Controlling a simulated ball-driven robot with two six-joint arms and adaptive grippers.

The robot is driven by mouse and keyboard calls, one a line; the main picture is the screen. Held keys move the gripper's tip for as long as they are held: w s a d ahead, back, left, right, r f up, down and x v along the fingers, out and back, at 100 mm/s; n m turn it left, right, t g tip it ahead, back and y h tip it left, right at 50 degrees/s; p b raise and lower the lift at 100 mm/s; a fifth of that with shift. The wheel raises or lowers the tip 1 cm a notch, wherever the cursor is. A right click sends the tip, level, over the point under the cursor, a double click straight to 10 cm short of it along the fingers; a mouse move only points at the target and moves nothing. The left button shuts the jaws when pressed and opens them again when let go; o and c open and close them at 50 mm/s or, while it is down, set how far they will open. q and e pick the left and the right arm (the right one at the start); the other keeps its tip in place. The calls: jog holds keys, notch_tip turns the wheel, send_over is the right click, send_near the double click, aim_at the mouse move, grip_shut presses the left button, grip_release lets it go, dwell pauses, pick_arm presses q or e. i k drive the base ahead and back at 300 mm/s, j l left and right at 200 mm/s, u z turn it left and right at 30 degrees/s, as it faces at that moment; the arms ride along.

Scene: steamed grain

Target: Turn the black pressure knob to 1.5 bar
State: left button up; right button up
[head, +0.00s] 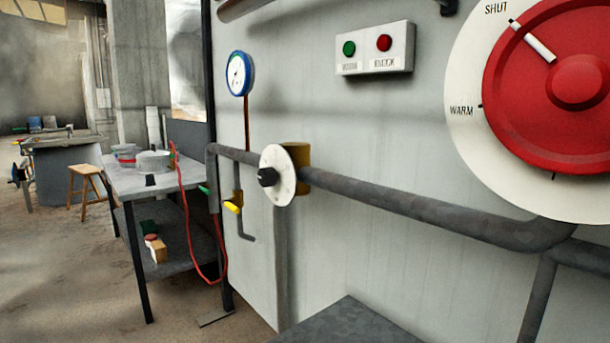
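The black pressure knob (267,177) sits at the centre of a round white dial plate (285,186) on a grey pipe, in the left-middle of the head view. The plate's marks are too small to read, so I cannot tell the knob's setting. A round pressure gauge (237,74) with a blue rim and white face is on the wall above and left of the knob. Its needle shows, but its numbers are not legible. Neither of my grippers is in view.
A grey pipe (400,205) runs right from the knob, below a large red wheel (530,90) marked SHUT and WARM. A button box (375,62) is on the wall. A yellow-handled valve (233,207) hangs below left. A metal table (135,184) with pots stands left.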

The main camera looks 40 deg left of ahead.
aim_at(267, 177)
jog(key=j+z, duration=0.35)
jog(key=j, duration=0.6)
jog(key=k+j+z, duration=0.1)
jog(key=j+z, duration=0.3)
jog(key=j, duration=0.5)
